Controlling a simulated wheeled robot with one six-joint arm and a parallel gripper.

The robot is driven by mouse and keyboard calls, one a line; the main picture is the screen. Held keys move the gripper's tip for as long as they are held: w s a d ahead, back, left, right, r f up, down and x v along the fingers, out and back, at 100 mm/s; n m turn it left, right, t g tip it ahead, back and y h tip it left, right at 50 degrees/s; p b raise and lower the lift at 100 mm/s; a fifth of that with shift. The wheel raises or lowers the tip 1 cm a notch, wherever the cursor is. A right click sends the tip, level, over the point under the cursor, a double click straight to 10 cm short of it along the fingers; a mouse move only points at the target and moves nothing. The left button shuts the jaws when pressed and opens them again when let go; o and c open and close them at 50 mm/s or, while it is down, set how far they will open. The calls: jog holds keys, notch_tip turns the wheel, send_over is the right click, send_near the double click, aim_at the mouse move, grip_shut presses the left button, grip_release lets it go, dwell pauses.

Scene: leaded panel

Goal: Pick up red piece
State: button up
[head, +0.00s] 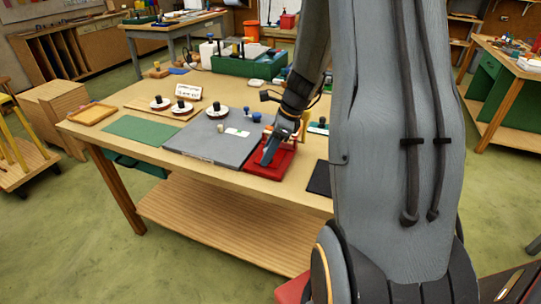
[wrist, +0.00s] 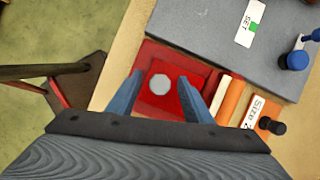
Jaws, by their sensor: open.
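My gripper (wrist: 161,82) is open over a red tray (wrist: 152,52) at the edge of the grey board. Between its two blue fingers, in the wrist view, is a flat red area with a pale grey octagon (wrist: 160,84) at its middle. The red piece's outline is hard to tell from the red tray around it. The fingers stand on either side of the octagon; whether they touch anything is unclear. In the head view my gripper (head: 269,152) points down at the red tray (head: 284,168), and hides part of it.
The grey board (head: 205,145) lies left of the tray, with blue knobs (head: 255,117) and a white label on it. A green mat (head: 140,129) and wooden tray (head: 93,114) lie further left. A dark pad (head: 319,178) lies right. An orange block (wrist: 231,101) adjoins the red tray.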

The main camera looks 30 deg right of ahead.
jog(key=c, duration=1.1)
jog(key=shift+w+r+b, duration=0.1)
jog(key=shift+r+b, duration=0.25)
jog(key=shift+r, duration=0.5)
jog(key=shift+b+v, duration=0.45)
jog(key=shift+v, duration=0.55)
jog(key=s+d+b, duration=0.1)
jog(key=s+d, duration=0.2)
jog(key=s, duration=0.1)
jog(key=s+d+b, duration=0.1)
jog(key=s+d, duration=0.3)
jog(key=s, duration=0.1)
jog(key=s+d+b, duration=0.2)
jog(key=s+d, duration=0.1)
jog(key=s, duration=0.2)
jog(key=shift+d, duration=0.25)
